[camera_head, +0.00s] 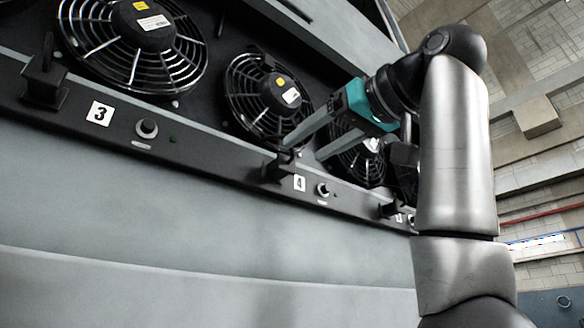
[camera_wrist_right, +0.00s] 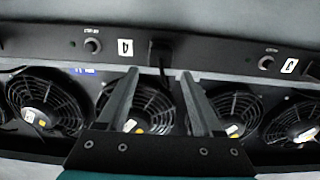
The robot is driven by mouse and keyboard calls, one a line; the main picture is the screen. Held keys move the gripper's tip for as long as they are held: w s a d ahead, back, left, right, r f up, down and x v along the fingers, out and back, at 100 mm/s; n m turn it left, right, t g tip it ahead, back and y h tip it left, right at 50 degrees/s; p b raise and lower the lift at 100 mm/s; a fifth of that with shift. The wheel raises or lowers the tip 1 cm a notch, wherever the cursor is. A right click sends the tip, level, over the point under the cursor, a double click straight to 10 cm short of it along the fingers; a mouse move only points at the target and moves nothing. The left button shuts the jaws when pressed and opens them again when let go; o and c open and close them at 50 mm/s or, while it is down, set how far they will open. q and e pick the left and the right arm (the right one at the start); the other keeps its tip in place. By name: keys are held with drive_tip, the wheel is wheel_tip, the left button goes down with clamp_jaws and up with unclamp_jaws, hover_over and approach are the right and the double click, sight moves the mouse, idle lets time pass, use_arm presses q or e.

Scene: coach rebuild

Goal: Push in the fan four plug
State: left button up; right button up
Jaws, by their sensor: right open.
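The fan four plug (camera_head: 277,168) is a black block on the dark panel rail, just left of the white number 4 label (camera_head: 299,183). The plug (camera_wrist_right: 160,52) also shows in the right wrist view, just beyond my fingertips and between their lines, with a dark cable by it. How deep it sits cannot be told. My right gripper (camera_head: 302,153) is open and empty, its two long grey fingers pointing toward the plug. The fingertips (camera_wrist_right: 158,74) are apart on either side of the plug's line; contact cannot be told. My left gripper is not in view.
Several caged black fans, one a large fan (camera_head: 140,30), line up behind the rail. The number 3 label (camera_head: 100,113) and its black plug (camera_head: 44,85) are at left. A round knob (camera_head: 324,189) sits right of label 4. The grey panel (camera_head: 200,230) below is clear.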

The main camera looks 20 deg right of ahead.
drive_tip(key=b+v, duration=0.1)
drive_tip(key=v, duration=0.6)
drive_tip(key=shift+s+b, duration=0.3)
drive_tip(key=shift+s, duration=0.05)
drive_tip(key=shift+w+d, duration=0.1)
